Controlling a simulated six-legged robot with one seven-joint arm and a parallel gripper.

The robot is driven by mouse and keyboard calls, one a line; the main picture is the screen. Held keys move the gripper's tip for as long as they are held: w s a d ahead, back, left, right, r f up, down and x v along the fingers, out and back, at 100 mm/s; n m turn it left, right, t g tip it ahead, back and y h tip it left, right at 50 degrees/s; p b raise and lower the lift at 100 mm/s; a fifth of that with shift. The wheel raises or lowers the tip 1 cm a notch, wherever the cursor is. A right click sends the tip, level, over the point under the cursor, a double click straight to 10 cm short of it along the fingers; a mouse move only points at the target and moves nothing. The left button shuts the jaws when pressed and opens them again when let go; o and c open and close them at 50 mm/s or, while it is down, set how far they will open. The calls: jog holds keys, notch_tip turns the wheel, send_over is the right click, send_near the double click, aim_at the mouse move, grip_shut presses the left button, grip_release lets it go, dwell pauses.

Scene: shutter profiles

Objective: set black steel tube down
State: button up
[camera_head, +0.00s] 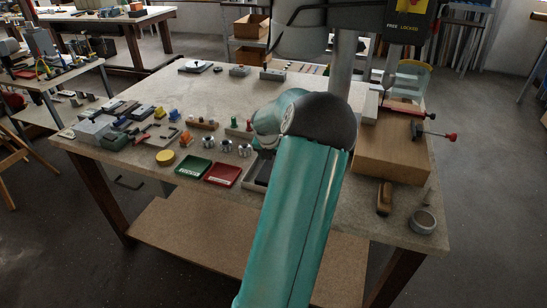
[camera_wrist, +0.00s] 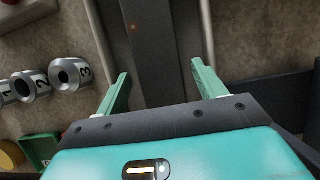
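In the wrist view a long dark bar (camera_wrist: 155,45), which looks like the black steel tube, runs from the top edge down between the fingers of my gripper (camera_wrist: 160,80). The two green fingers stand wide apart, one on each side of it, with narrow gaps showing. The bar's near end is hidden behind my gripper body. Pale straight edges (camera_wrist: 98,30) run along both sides, like the rim of a tray. In the head view a dark tray with a pale rim (camera_head: 250,183) shows beside my arm; my arm hides the gripper and the tube there.
Numbered metal cylinders (camera_wrist: 70,74) lie left of my gripper. A red tray (camera_head: 222,174), a green tray (camera_head: 194,167) and a yellow disc (camera_head: 165,158) are on the workbench (camera_head: 110,155). A wooden block (camera_head: 392,155) stands right, with a tape roll (camera_head: 423,221) near the front corner.

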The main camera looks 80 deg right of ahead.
jog(key=v, duration=1.2)
jog(key=shift+w+a+r, duration=0.1)
jog(key=shift+r, duration=0.05)
jog(key=w+a+r+m+t, duration=0.1)
jog(key=w+a+r+m, duration=0.25)
jog(key=w+a, duration=0.85)
jog(key=w+a+r+m, duration=0.2)
jog(key=w+a+m, duration=0.35)
jog(key=a, duration=1.05)
jog(key=s+a+r+m+t+y, duration=0.1)
jog(key=a+m+t+y, duration=0.1)
jog(key=a, duration=1.3)
jog(key=s+a+r+m+t+y, duration=0.2)
jog(key=a+m, duration=0.3)
jog(key=a, duration=1)
jog(key=shift+m+t, duration=0.3)
jog(key=shift+t, duration=0.2)
